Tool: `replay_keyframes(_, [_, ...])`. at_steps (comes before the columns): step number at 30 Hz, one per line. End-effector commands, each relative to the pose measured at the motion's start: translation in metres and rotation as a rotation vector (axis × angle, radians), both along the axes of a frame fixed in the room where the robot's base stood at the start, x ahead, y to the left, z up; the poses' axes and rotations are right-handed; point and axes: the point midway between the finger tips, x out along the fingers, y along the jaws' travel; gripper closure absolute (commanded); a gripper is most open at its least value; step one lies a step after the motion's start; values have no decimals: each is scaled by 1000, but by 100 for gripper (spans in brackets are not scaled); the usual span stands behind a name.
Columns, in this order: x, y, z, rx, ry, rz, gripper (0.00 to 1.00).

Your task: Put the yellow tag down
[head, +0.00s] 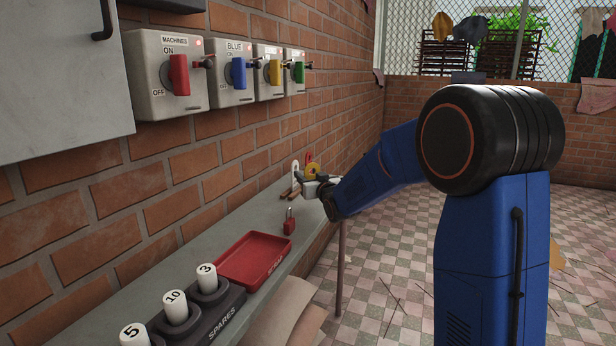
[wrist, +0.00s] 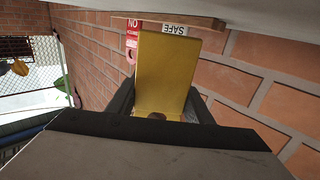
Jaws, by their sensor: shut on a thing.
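The yellow tag (head: 313,171) is a flat yellow piece held up over the far end of the grey ledge (head: 285,205). In the wrist view the yellow tag (wrist: 162,70) stands between the two dark fingers and hides much of what lies beyond. My gripper (head: 308,183) is shut on it; the same gripper (wrist: 160,105) fills the lower wrist view. In the head view the tag's lower edge is partly hidden by the gripper, and I cannot tell how far it is above the ledge.
A wooden strip (wrist: 180,20) with a red tag (wrist: 133,30) and a white SAFE tag (wrist: 174,30) is close behind. A red padlock (head: 289,222), a red tray (head: 238,278) and a SPARES rack (head: 222,322) stand nearer on the ledge. Switch boxes (head: 150,100) line the brick wall.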

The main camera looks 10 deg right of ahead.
Motion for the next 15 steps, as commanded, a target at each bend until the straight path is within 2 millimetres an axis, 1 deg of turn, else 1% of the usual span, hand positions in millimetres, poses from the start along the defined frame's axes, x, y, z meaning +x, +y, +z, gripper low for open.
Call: replay_keyframes(15, [0,0,-11,1,0,0,75])
